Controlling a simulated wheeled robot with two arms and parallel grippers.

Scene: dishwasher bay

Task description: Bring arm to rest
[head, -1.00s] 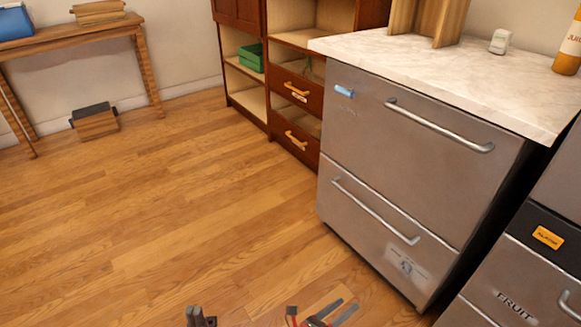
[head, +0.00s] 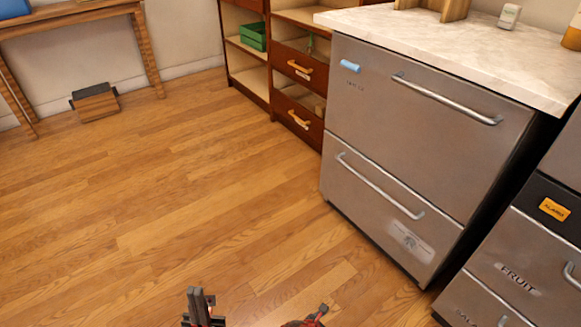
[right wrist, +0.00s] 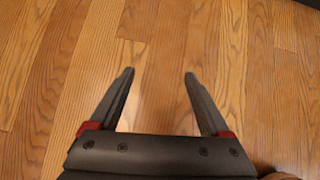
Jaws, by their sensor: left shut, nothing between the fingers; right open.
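My left gripper (head: 201,303) shows at the bottom edge of the head view, its dark fingers together and empty, above the wooden floor. Part of my right arm (head: 312,317) shows just to the right of it, red and dark, mostly cut off by the frame. In the right wrist view my right gripper (right wrist: 158,75) has its two fingers spread apart. Only bare floor lies between and beyond them.
A two-drawer steel dishwasher (head: 420,130) with both drawers shut stands at right under a pale countertop (head: 465,45). A fruit-labelled drawer unit (head: 515,280) is at far right. A brown cabinet (head: 290,60), a wooden table (head: 70,14) and a small box (head: 95,102) stand behind. The middle floor is clear.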

